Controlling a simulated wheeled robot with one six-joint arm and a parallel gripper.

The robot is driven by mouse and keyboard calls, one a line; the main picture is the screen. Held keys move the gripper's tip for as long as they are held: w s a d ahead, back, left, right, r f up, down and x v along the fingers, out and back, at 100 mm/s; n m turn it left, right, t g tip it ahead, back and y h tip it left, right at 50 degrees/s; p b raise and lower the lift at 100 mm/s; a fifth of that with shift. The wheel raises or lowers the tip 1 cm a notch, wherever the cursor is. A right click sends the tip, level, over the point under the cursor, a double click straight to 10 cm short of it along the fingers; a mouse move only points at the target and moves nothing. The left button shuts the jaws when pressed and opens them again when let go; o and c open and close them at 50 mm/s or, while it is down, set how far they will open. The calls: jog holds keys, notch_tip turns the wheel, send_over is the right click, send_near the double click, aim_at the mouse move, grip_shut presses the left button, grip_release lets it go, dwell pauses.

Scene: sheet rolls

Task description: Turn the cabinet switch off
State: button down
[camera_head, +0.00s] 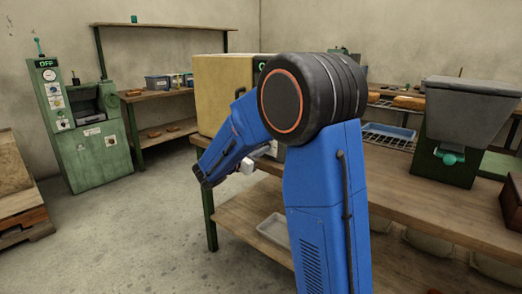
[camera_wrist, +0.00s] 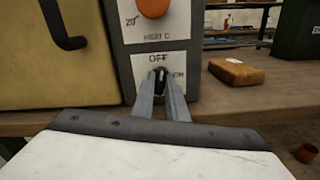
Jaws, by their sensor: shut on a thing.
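The yellow-doored cabinet (camera_head: 222,88) stands on the workbench in the head view, its right part hidden by my blue arm. In the wrist view its grey panel (camera_wrist: 186,52) carries a white switch plate (camera_wrist: 139,66) marked OFF at the top and ON at the right. My gripper (camera_wrist: 160,76) is shut on the dark switch lever (camera_wrist: 160,71) in the middle of the plate. The fingers cover much of the lever, so I cannot tell its position. In the head view my arm hides the switch and the fingertips.
An orange knob (camera_wrist: 153,5) sits just above the switch plate. A dark door handle (camera_wrist: 66,30) is at the left. A brown block (camera_wrist: 237,72) lies on the bench to the right. A green machine (camera_head: 85,130) with an OFF sign stands at the far left; floor between is clear.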

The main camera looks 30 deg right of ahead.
jog(key=shift+f+n, duration=0.1)
jog(key=shift+n, duration=1)
jog(key=c, duration=1.8)
grip_release()
jog(key=shift+o, duration=0.2)
jog(key=v, duration=1.7)
jog(key=shift+a, duration=0.25)
jog(key=shift+s, duration=0.1)
